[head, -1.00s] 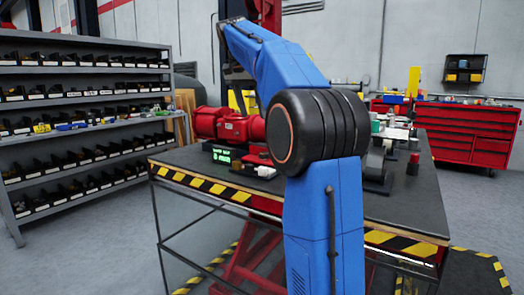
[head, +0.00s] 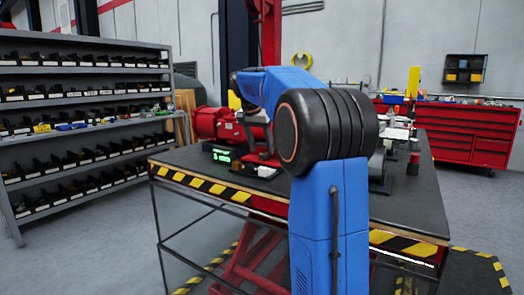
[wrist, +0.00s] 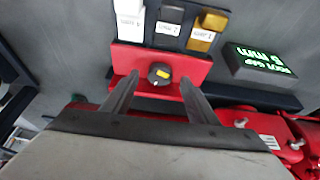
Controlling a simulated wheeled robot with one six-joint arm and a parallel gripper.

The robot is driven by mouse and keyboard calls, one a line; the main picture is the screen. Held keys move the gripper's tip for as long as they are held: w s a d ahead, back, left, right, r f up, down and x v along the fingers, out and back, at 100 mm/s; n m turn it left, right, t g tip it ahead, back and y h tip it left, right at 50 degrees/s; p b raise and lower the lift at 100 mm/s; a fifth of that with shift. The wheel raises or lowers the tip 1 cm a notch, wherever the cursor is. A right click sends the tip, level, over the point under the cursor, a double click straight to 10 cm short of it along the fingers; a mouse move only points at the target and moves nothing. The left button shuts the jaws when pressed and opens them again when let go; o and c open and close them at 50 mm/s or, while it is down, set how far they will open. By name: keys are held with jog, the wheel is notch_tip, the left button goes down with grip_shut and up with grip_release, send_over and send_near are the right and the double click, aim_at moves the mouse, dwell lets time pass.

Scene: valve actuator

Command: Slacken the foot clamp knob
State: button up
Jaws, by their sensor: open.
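A dark round knob (wrist: 160,74) with a yellow mark sits on a red block (wrist: 190,70) in the wrist view; it looks like the foot clamp knob. My gripper (wrist: 158,88) is open, with one finger on each side of the knob in the picture. Whether the fingertips are level with the knob or short of it, I cannot tell. No contact shows. In the head view the knob is too small or hidden to make out. The red valve actuator (head: 214,121) lies on the table, left of my arm.
White (wrist: 130,20), black (wrist: 168,25) and gold (wrist: 205,30) labelled blocks stand just beyond the knob. A box with a green readout (wrist: 262,62) is to their right. The dark table (head: 185,157) has bare room at its front left.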

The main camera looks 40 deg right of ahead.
jog(key=shift+x, duration=0.9)
jog(key=c, duration=1.1)
jog(key=shift+o, duration=0.2)
jog(key=shift+s+d+n+t+y, duration=0.1)
jog(key=shift+n+t+y, duration=0.3)
jog(key=shift+n, duration=1.1)
jog(key=o, duration=1.1)
jog(key=shift+c, duration=0.2)
